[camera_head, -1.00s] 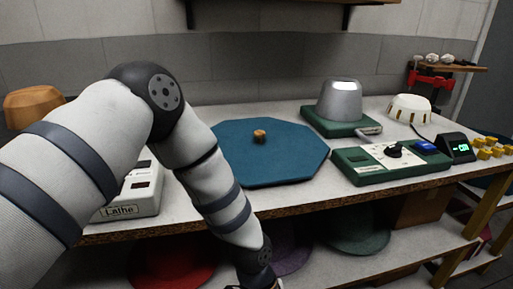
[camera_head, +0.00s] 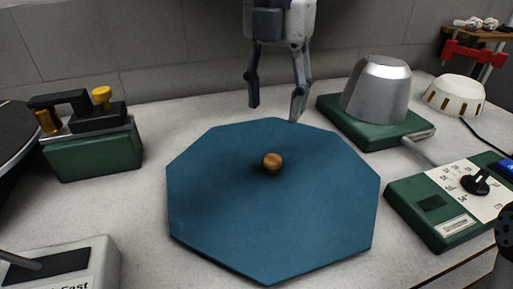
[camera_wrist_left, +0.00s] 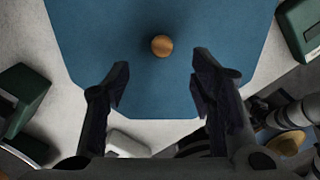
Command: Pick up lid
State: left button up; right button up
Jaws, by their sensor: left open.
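The lid (camera_head: 215,215) is a flat blue octagonal board with a small round wooden knob (camera_head: 272,162) at its middle. It lies flat on the light worktop in the head view. My left gripper (camera_head: 275,108) points down at the lid's far edge, behind the knob, with its fingers spread and empty. In the left wrist view, the lid (camera_wrist_left: 215,30) fills the upper middle, and the knob (camera_wrist_left: 161,45) shows just beyond the gap between the open fingertips (camera_wrist_left: 158,75). The knob is not touched.
A metal dome on a green base (camera_head: 378,90) stands at the back right. A green control box (camera_head: 445,205) is to the right of the lid. A green device with black and yellow handles (camera_head: 92,148) stands left, and a white box (camera_head: 85,268) at front left. A wall is behind.

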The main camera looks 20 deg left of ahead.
aim_at(273, 158)
pick_arm(q)
jog(key=f, duration=0.8)
jog(key=s+f, duration=0.1)
jog(key=f, duration=0.2)
jog(key=shift+d+f+p, duration=0.1)
jog(key=shift+f+p, duration=0.2)
jog(key=shift+f, duration=0.1)
grip_shut()
